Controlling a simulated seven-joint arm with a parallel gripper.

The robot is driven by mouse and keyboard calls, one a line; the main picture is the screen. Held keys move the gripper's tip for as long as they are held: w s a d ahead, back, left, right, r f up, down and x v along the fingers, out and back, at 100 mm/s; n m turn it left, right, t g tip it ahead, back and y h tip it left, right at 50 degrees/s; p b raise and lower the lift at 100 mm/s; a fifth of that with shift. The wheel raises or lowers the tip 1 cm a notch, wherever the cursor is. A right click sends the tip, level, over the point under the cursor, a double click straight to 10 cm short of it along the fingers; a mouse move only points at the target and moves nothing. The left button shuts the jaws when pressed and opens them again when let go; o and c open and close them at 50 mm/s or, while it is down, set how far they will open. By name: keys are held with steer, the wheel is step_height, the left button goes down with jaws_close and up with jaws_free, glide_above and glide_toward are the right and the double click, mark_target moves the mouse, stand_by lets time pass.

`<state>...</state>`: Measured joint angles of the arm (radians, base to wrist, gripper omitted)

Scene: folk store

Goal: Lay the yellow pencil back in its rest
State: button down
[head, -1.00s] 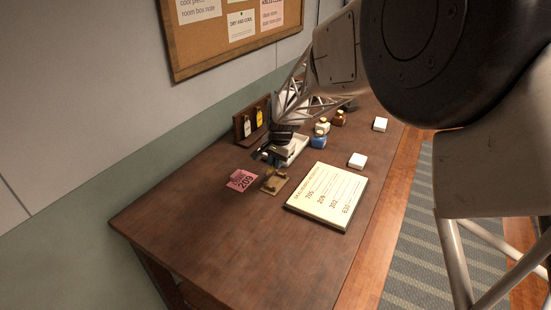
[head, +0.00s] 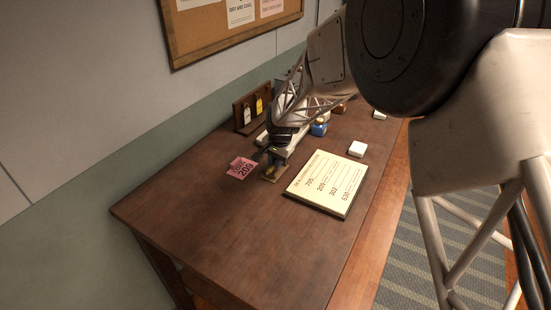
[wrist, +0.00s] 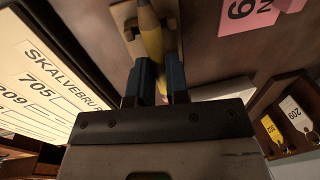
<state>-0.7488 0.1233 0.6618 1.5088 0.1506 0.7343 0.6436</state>
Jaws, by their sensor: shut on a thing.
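My gripper (head: 274,162) is over the small wooden rest (head: 270,179) on the table. In the wrist view the blue-grey fingers (wrist: 158,78) are shut on the yellow pencil (wrist: 151,42). The pencil points away from the gripper, its tip towards the top of the picture. The tan rest (wrist: 121,14) shows behind and beside the pencil there. I cannot tell whether pencil and rest touch. In the head view the gripper covers much of the rest, and the pencil is hard to make out.
A tag rack (head: 241,117), a blue jar (head: 319,129) and white blocks (head: 358,149) stand farther back. The table's near part is clear.

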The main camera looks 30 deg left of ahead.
steer(key=shift+f, duration=0.15)
steer(key=c, duration=1)
jaws_free()
steer(key=shift+c, duration=0.2)
step_height(320, 180, up, 8)
steer(key=d, duration=0.1)
steer(key=shift+f, duration=0.15)
steer(key=shift+d, duration=0.15)
stand_by(0.5)
